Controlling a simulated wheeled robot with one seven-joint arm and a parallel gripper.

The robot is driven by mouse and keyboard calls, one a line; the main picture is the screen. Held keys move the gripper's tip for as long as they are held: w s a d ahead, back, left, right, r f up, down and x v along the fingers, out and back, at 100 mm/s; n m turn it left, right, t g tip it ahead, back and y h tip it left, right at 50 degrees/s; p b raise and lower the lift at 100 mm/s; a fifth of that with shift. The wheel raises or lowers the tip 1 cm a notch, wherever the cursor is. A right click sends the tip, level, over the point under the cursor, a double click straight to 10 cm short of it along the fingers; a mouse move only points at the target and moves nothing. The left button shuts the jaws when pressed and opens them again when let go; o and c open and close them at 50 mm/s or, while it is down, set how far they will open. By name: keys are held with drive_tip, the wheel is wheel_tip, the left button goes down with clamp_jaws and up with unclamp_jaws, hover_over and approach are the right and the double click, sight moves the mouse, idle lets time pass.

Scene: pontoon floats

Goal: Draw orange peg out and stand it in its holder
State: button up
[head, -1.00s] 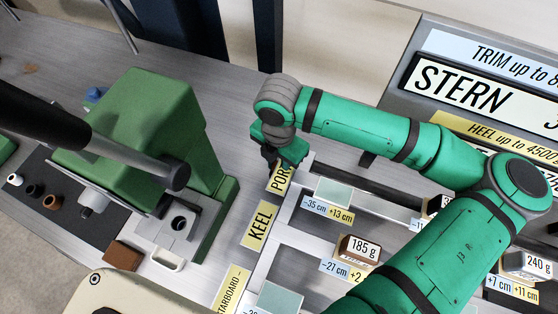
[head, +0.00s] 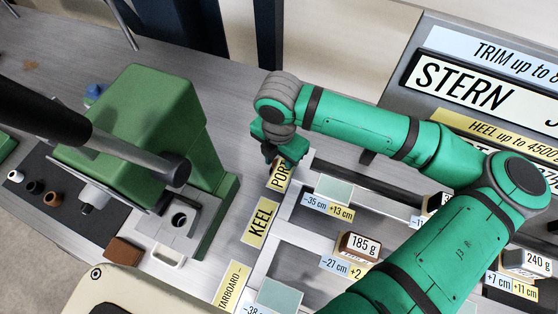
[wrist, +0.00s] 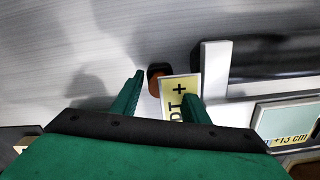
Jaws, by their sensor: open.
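A small orange-brown round piece with a dark side, apparently the orange peg (wrist: 158,73), shows in the wrist view beside the yellow PORT label (wrist: 181,92). My gripper (wrist: 161,80) is open, with one green finger on each side of the piece's near end; I cannot tell whether either finger touches it. I cannot tell for sure which thing is the peg's holder.
A green machine (head: 150,120) with a grey bar stands at left. The rack with a 185 g block (head: 358,246) is at right. Grey bench is clear behind my gripper.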

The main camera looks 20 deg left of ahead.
wheel_tip(320, 180, up, 11)
idle(0.5)
drive_tip(key=shift+f, duration=0.1)
